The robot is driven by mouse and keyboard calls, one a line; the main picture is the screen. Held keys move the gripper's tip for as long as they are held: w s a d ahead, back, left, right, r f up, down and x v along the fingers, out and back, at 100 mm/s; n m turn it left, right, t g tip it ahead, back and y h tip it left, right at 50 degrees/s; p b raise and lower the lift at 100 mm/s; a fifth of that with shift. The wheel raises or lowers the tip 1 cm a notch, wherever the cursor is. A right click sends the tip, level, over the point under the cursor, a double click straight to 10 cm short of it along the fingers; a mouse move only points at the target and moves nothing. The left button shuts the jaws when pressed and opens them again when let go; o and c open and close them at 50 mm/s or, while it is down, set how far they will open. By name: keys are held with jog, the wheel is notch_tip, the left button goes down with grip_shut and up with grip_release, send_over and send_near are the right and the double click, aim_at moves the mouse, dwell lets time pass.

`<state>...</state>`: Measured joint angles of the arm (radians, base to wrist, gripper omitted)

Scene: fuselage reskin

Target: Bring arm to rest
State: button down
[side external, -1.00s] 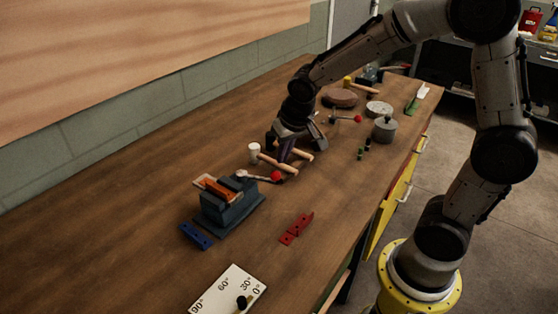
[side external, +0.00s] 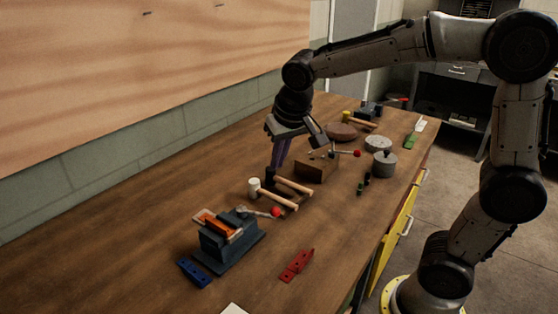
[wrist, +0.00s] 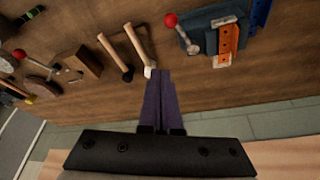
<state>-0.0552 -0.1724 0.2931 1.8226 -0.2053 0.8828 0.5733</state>
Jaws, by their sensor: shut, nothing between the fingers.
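My gripper (side external: 278,164) is shut and empty, with its purple fingers pointing down above the workbench (side external: 150,225), behind the two mallets. The white-headed mallet (side external: 274,198) and the dark-headed mallet (side external: 292,185) lie side by side just in front of the gripper. In the wrist view, the white-headed mallet (wrist: 140,48) lies close to the fingertips in the picture. Whether the fingertips clear its head by much cannot be told.
A blue vise (side external: 228,245) holding an orange piece stands nearer the camera. A brown block (side external: 316,169) stands right of the gripper. A blue part (side external: 194,273) and red part (side external: 297,265) lie in front.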

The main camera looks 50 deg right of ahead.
jog(key=s+r+t, duration=0.2)
jog(key=s+r, duration=0.3)
jog(key=s, duration=0.5)
jog(key=s+a+f+n+y, duration=0.1)
jog(key=s+f+n, duration=0.3)
jog(key=s, duration=0.6)
jog(key=shift+s+a+f+n+y, duration=0.2)
jog(key=shift+s+f+n+y, duration=0.15)
jog(key=shift+f, duration=0.4)
